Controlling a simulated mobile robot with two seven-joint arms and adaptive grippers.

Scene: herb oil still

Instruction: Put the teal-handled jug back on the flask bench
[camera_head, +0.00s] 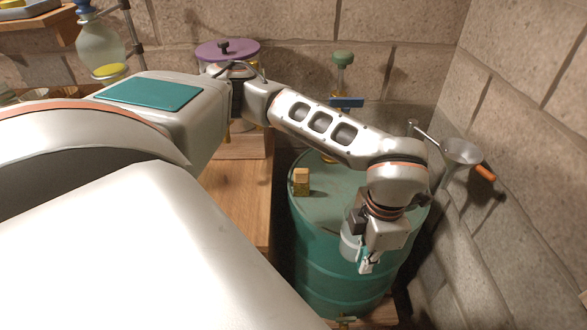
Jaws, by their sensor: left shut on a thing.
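My left arm reaches across from the left, and its gripper (367,262) points down over the front right of a teal drum. It is shut on the teal handle of a pale grey jug (350,246). The jug is mostly hidden behind the gripper, and I cannot tell whether its base touches the drum. A wooden bench (250,205) stands left of the drum, partly hidden by my arm. A glass flask (100,42) with yellow contents is at the upper left; I cannot tell which bench supports it. My right gripper is not in view.
The teal drum (320,235) has a small wooden block (301,181) on top. A purple-lidded pot (228,50) stands behind the bench's front part. A metal funnel (462,152) with an orange handle is by the right stone wall. A green-topped brass fitting (343,58) rises behind the drum.

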